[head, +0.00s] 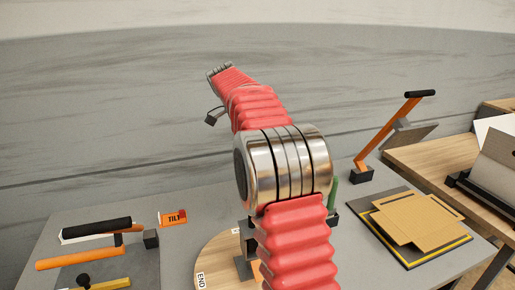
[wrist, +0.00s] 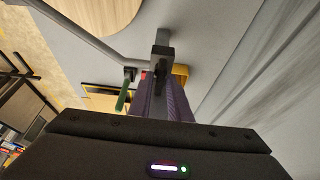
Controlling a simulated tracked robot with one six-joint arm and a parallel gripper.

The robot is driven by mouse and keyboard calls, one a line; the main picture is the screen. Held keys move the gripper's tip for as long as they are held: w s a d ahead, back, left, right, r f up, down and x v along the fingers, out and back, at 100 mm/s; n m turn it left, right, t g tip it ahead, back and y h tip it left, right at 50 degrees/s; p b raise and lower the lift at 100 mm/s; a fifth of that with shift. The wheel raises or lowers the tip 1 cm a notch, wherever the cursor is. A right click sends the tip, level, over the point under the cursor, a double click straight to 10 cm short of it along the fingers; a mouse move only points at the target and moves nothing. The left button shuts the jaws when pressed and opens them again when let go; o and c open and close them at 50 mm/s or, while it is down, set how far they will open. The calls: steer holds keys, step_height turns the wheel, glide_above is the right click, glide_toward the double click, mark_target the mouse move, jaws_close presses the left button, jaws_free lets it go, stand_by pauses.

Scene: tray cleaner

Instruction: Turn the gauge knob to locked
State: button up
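I cannot pick out the gauge knob with certainty. A small black round knob (head: 83,281) sits by a yellow bar (head: 108,285) at the lower left of the head view, cut off by the frame edge; I cannot tell if it is the gauge knob. In the wrist view the dark gripper housing (wrist: 160,145) fills the bottom.
An orange-handled lever (head: 75,257) and a TILT label (head: 173,218) are at left. A round wooden disc (head: 215,262) marked END is partly behind my arm, near a green handle (head: 332,194). A black mat (head: 385,228) with cardboard and an orange lever (head: 385,133) are at right.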

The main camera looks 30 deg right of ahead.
steer(key=v, duration=1.3)
steer(key=shift+r, duration=0.3)
steer(key=shift+w+a, duration=0.1)
stand_by(0.4)
